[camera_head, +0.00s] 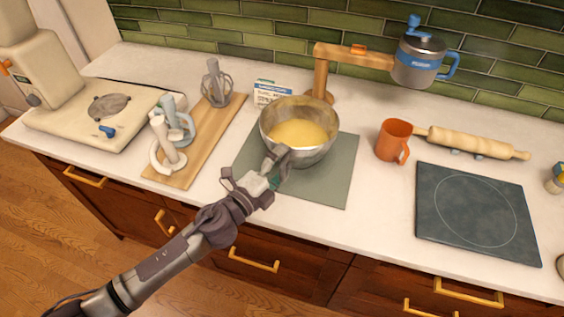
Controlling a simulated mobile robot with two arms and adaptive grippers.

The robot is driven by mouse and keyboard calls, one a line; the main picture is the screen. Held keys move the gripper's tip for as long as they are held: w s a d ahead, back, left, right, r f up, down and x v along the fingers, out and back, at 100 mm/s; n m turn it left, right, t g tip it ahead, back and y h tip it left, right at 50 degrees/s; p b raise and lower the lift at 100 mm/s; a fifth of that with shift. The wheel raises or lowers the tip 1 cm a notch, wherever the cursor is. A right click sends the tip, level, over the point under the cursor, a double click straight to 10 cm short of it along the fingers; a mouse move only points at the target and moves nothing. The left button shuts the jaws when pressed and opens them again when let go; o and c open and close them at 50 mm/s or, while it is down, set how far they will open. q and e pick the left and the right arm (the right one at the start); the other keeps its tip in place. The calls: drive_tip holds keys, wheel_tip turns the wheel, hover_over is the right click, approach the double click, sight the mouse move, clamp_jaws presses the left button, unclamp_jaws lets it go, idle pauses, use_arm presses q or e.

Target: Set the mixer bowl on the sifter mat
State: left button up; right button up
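The mixer bowl (322,152) is a silver metal bowl with pale yellow contents. It is over the grey-green sifter mat (333,183), toward the mat's back left. I cannot tell whether it rests on the mat or is held just above it. My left gripper (275,160) reaches in from the lower left, with its fingers at the bowl's front-left rim, overlapping it in the view. How tightly the fingers close there is unclear. A small teal part shows beside the fingers. My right gripper is out of view.
A wooden stand (321,70) behind the bowl holds a sifter (416,68) with blue parts. An orange mug (391,142), rolling pin (470,142) and dark hob (475,213) are to the right. A wooden board (205,140) with utensils and a cream mixer (45,65) are to the left.

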use_arm(q)
drive_tip(key=shift+o, duration=0.5)
drive_tip(key=shift+s, duration=0.1)
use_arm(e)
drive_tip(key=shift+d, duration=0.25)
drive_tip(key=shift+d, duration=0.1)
use_arm(q)
drive_tip(key=b+v, duration=0.3)
drive_tip(key=v, duration=0.7)
drive_tip(key=shift+s+a+f, duration=0.1)
drive_tip(key=shift+s+a, duration=0.1)
drive_tip(key=shift+s+a+r, duration=0.2)
drive_tip(key=shift+s+a, duration=0.25)
drive_tip(key=shift+s, duration=0.1)
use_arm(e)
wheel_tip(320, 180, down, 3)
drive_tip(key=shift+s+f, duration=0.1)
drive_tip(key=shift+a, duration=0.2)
